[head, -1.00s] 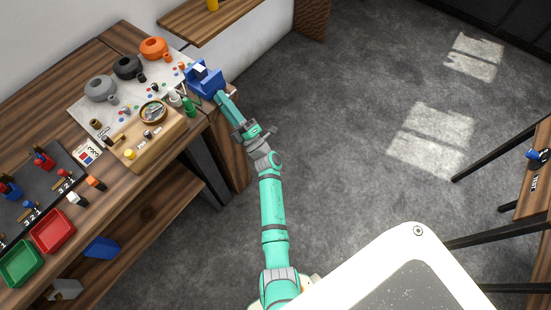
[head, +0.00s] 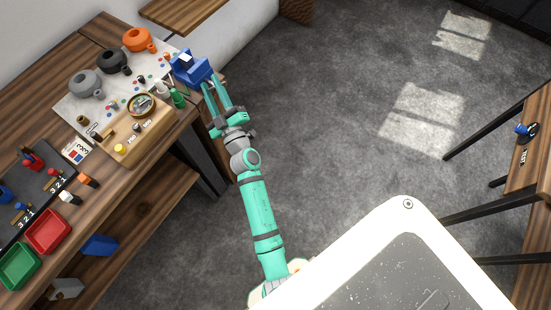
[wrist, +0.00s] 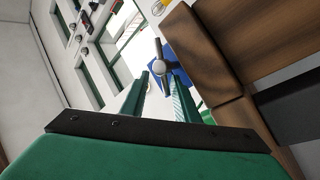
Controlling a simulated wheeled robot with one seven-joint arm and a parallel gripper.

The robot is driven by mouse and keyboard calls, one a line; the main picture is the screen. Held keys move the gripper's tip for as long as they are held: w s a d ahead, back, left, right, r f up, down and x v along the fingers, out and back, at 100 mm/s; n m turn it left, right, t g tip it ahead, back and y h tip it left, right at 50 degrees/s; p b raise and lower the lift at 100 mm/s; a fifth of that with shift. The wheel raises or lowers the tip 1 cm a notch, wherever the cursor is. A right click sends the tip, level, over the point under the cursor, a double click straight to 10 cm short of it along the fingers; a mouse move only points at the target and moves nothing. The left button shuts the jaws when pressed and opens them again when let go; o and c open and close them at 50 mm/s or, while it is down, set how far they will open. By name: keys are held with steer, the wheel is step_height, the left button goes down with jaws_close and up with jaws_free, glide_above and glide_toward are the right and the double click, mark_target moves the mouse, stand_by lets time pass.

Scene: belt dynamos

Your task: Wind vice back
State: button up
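The blue vice (head: 186,70) sits at the right end of the workbench in the head view. In the wrist view, part of its blue body (wrist: 182,76) shows beyond my fingers. A grey bar with a round end, the vice handle (wrist: 159,67), stands in front of the body. My gripper (head: 209,84) is just in front of the vice, off the bench edge. In the wrist view its two fingers (wrist: 163,84) are apart, with the handle's round end seen near their tips. I see no clear contact, and nothing is held between the fingers.
Grey, black and orange dynamos (head: 137,39) line the back of the bench.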

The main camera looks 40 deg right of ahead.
steer(key=s+a+f+m+g+y, duration=0.1)
steer(key=s+a+f+y, duration=0.1)
steer(key=s+f, duration=0.6)
steer(key=s+a+f+g+y, duration=0.1)
steer(key=s+a+f+y, duration=0.1)
steer(key=s+f, duration=0.65)
steer(key=shift+s+d+r+g+y, duration=0.65)
steer(key=shift+s+d+y, duration=0.15)
steer(key=shift+s+d, duration=1.6)
steer(key=w+d+r+n+y, duration=0.2)
steer(key=w+d+r+y, duration=0.15)
steer(key=d+r, duration=0.2)
steer(key=w+r+n+g+y, duration=0.1)
steer(key=w+r, duration=0.6)
steer(key=r, duration=0.1)
steer(key=x, duration=1)
steer(key=v, duration=1.1)
steer(key=s+a+f+g+h, duration=0.1)
steer(key=s+f, duration=0.3)
steer(key=s, duration=0.5)
steer(key=s+a+f+m+h, duration=0.1)
steer(key=s+f, duration=0.3)
steer(key=s, duration=0.5)
steer(key=shift+a+g, duration=0.35)
steer(key=shift+a, duration=0.4)
